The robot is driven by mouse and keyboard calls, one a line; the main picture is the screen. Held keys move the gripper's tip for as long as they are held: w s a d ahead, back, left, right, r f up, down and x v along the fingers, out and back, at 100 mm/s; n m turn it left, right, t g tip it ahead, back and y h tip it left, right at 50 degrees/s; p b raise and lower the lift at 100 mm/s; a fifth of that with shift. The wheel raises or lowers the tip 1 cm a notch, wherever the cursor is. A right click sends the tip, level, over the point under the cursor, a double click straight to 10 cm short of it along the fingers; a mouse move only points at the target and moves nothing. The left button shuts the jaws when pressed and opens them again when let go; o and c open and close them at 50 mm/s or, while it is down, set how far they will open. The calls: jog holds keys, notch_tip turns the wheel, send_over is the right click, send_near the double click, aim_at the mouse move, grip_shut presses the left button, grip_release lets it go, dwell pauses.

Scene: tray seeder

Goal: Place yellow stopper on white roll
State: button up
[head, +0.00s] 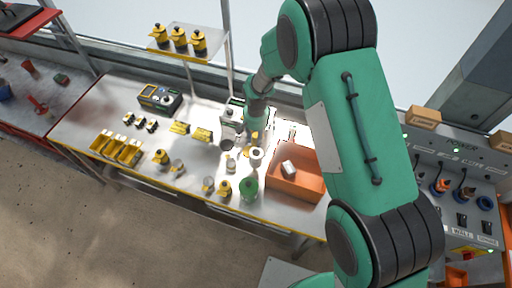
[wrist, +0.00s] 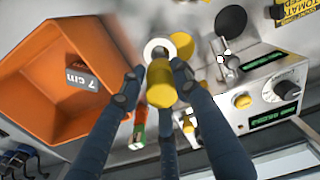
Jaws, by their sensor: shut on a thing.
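My gripper (wrist: 160,75) is shut on a yellow stopper (wrist: 161,90), a short cylinder held between the dark blue fingers in the wrist view. The white roll (wrist: 157,46) shows as a white ring with a dark centre just beyond the stopper, partly hidden by it. I cannot tell whether stopper and roll touch. In the head view, my gripper (head: 253,138) hangs low over the bench, close behind the white roll (head: 257,154); the held stopper is hard to make out there.
An orange bin (wrist: 45,108) holding a grey block (wrist: 84,76) stands beside the roll. A device with knobs (wrist: 262,95) is on the other side. A green roll (head: 248,188) and several yellow and grey parts stand on the bench (head: 105,90). Another yellow piece (wrist: 183,43) is close to the white roll.

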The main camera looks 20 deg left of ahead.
jog(key=shift+f, duration=1.2)
jog(key=shift+f+p, duration=0.3)
jog(key=shift+f, duration=1.8)
jog(key=shift+f+b, duration=0.45)
jog(key=shift+f, duration=0.05)
jog(key=o, duration=1.2)
jog(key=shift+r, duration=0.1)
